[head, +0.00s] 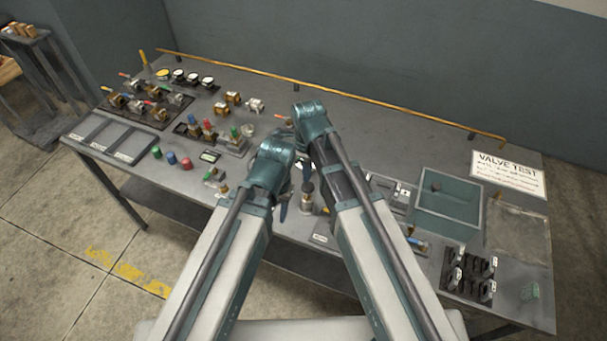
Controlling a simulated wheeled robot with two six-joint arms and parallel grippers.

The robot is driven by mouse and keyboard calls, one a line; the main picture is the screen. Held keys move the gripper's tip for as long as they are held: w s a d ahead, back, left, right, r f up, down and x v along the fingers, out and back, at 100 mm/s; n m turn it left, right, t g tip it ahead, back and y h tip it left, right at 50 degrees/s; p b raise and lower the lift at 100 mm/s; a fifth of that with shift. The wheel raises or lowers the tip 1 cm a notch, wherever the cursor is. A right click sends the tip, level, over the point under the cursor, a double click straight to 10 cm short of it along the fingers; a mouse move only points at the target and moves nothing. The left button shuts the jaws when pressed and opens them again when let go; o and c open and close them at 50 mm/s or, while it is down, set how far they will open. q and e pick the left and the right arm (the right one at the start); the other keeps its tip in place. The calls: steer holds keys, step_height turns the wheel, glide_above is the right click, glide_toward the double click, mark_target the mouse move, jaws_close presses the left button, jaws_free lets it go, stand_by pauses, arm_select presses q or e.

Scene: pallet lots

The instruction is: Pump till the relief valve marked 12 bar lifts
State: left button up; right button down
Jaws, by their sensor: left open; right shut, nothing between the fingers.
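My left gripper (284,208) is the lower one, over the front middle of the bench (345,130); it is open, its fingers mostly hidden by its wrist. Several relief-type valves with coloured caps (208,126) stand on a dark plate left of my grippers. No 12 bar marking is readable, and my arms hide the middle of the bench.
Round gauges (193,77) and brass valves with levers (134,105) stand at the back left. A grey three-part tray (110,138) lies front left.

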mark_target(308, 186)
step_height(308, 186, up, 7)
steer(key=p, duration=0.6)
steer(key=shift+d+r, duration=0.15)
steer(key=shift+r, duration=0.05)
steer(key=shift+w, duration=0.1)
stand_by(0.6)
steer(key=r+p, duration=0.3)
steer(key=shift+w+d+r+p, duration=0.1)
steer(key=shift+w+r+p, duration=0.05)
steer(key=shift+w+p, duration=0.15)
step_height(308, 186, down, 14)
steer(key=b, duration=1.4)
steer(key=shift+s, duration=0.15)
